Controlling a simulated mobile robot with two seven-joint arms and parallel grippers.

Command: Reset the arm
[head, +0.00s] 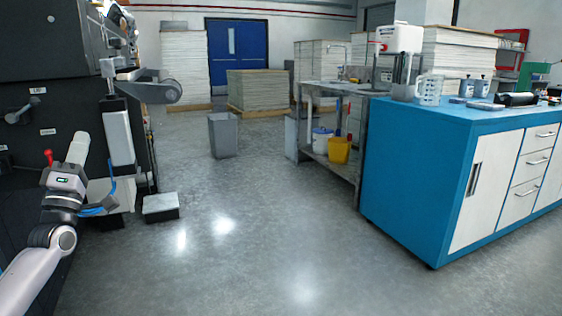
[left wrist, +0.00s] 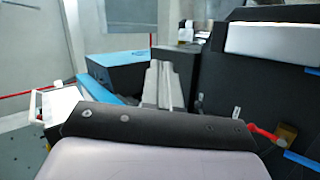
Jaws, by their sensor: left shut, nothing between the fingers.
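My left arm comes in from the lower left of the head view. My left gripper (head: 79,143) is shut and empty, pointing up and away in front of the dark machine (head: 45,45). A red-knobbed lever (head: 48,156) shows just left of the gripper. In the left wrist view a pale rounded surface fills the bottom, with a dark bar across its top edge; I cannot tell whether the fingers show there. A red handle (left wrist: 263,133) is at the right end of the bar. My right gripper is not in view.
A blue-sided workbench (head: 415,180) with a measuring jug (head: 430,90) on top stands at the right. A grey bin (head: 222,135) and stacked sheets (head: 260,92) are farther back. A low block (head: 160,207) lies by the machine. The middle floor is clear.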

